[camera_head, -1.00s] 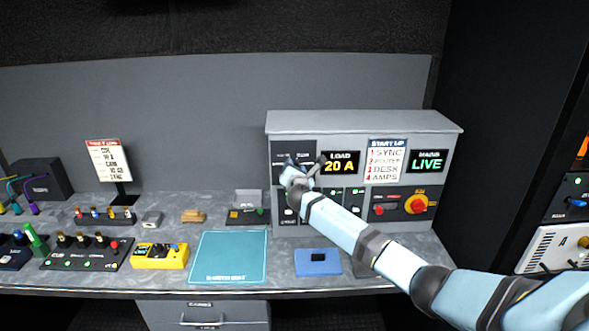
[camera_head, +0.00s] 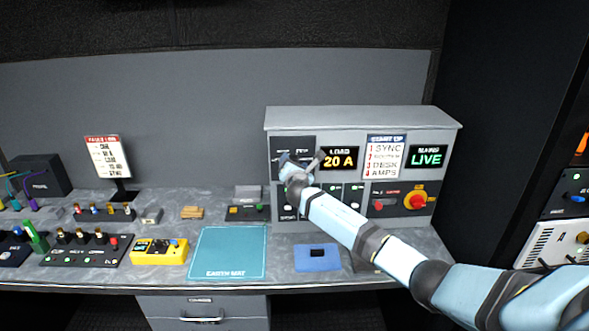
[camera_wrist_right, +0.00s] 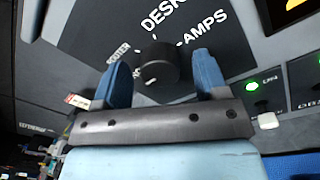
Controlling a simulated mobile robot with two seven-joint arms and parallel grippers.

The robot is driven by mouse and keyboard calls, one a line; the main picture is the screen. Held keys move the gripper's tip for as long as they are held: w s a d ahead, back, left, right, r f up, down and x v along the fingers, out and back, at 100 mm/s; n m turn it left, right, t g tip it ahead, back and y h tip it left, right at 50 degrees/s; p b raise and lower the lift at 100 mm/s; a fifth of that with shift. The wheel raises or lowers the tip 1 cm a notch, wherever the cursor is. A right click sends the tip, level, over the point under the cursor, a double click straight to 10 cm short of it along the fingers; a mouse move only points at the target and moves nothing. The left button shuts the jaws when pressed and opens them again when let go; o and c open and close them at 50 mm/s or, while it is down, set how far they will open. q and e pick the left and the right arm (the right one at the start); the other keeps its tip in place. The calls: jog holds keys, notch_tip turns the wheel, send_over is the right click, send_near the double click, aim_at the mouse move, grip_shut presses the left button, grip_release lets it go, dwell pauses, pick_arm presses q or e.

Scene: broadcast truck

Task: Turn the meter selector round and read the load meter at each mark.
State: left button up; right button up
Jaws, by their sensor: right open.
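The meter selector is a black round knob (camera_wrist_right: 158,65) on a dark plate, seen in the right wrist view. The lettering ROUTER, DESK and AMPS runs around it. A pale line shows near the knob's lower edge; I cannot tell surely which mark it points to. My right gripper (camera_wrist_right: 161,60) is open, with one blue finger on each side of the knob and a gap at both sides. In the head view my right gripper (camera_head: 300,165) covers the selector. The load meter (camera_head: 340,159) shows 20 A in yellow. My left gripper is not in view.
A start-up card (camera_head: 385,158) and a green LIVE display (camera_head: 427,157) are right of the meter. A green lamp (camera_wrist_right: 253,87) and a white toggle are near the right finger. The teal earth mat (camera_head: 230,251) lies clear on the bench.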

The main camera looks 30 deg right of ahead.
jog(key=b+v, duration=0.2)
jog(key=v, duration=1.1)
jog(key=shift+s+a, duration=0.2)
jog(key=shift+s, duration=0.15)
jog(key=shift+f, duration=0.1)
jog(key=s+a+f+m+g+y, duration=0.1)
jog(key=s+a+f+m+y, duration=0.2)
jog(key=s+a+f, duration=0.55)
jog(key=s+a+f+m+g+y, duration=0.2)
jog(key=s+a+f+m+y, duration=0.25)
jog(key=f, duration=0.65)
jog(key=s+a+f+m+y, duration=0.1)
jog(key=s+a+f+m, duration=0.1)
jog(key=s, duration=0.6)
jog(key=s+a+f+m+g+y, duration=0.1)
jog(key=s+a+f+m, duration=0.2)
jog(key=s+a+m, duration=0.2)
jog(key=s+a+f+m+y, duration=0.2)
jog(key=s+m, duration=0.4)
jog(key=s, duration=0.4)
jog(key=shift+s+a+f+g, duration=0.4)
jog(key=shift+a+f, duration=0.35)
jog(key=shift+a, duration=0.05)
